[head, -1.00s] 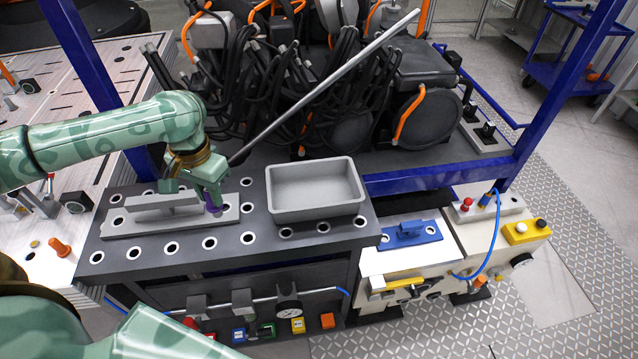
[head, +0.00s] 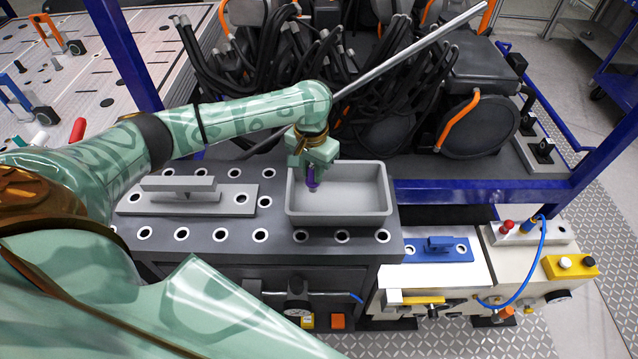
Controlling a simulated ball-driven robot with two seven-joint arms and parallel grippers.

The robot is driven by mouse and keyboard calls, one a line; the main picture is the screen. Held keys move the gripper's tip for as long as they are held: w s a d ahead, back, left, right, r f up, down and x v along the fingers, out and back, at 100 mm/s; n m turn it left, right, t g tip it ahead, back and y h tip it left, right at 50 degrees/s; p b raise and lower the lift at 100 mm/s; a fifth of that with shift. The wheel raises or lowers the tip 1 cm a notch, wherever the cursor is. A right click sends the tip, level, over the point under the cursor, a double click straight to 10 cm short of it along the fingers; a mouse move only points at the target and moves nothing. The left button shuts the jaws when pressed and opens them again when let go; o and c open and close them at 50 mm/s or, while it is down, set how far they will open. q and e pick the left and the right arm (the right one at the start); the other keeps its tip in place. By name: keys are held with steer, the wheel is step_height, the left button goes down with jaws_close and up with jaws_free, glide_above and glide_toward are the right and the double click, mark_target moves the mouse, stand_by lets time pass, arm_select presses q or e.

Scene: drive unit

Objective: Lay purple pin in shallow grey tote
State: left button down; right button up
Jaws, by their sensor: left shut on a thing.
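The purple pin (head: 311,179) is held upright in my left gripper (head: 312,166), which is shut on it. The gripper is over the left part of the shallow grey tote (head: 355,216). The pin's lower end shows against the tote's inside; I cannot tell whether it touches the floor of the tote. The tote looks otherwise empty and stands on the dark bench top with holes. My right gripper is not in view.
A grey fixture plate (head: 215,200) with a raised bar lies left of the tote on the dark bench (head: 185,256). A blue post and rail stand behind. A long grey rod (head: 415,50) slants over black cables. A blue plate (head: 438,249) lies on the right-hand bench.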

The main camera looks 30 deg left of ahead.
arm_select(q)
steer(key=shift+w+d+f, duration=0.25)
steer(key=shift+w+f, duration=0.1)
steer(key=shift+f, duration=0.25)
step_height(320, 180, down, 4)
steer(key=shift+w+d+r+b, duration=0.15)
steer(key=shift+r+b, duration=0.1)
steer(key=shift+b, duration=0.4)
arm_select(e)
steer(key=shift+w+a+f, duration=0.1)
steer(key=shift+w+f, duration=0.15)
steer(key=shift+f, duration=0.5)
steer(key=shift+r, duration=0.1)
arm_select(q)
steer(key=c, duration=1.3)
jaws_free()
steer(key=shift+o, duration=0.2)
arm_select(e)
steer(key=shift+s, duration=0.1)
arm_select(q)
step_height(320, 180, up, 12)
steer(key=p, duration=0.3)
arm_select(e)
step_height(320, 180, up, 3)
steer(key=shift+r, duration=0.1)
